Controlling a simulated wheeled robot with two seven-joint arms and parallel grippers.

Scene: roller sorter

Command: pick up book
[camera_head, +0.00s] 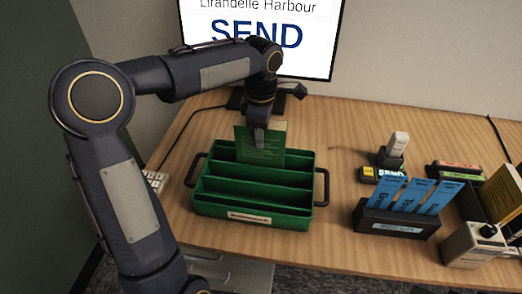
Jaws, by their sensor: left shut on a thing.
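A green book (270,146) stands upright at the back of the green divided tray (252,215). My left gripper (259,143) reaches down from above and is shut on the book's upper part. The book's lower end is hidden behind the tray's dividers, so I cannot tell whether it touches the tray floor. The right gripper is not in view.
A monitor (262,30) showing "SEND" stands at the back. On the right are a black holder (396,222) with blue cards, a stamp-like grey object (398,145), and a grey box with a knob (470,246). Bare wood lies right of the tray.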

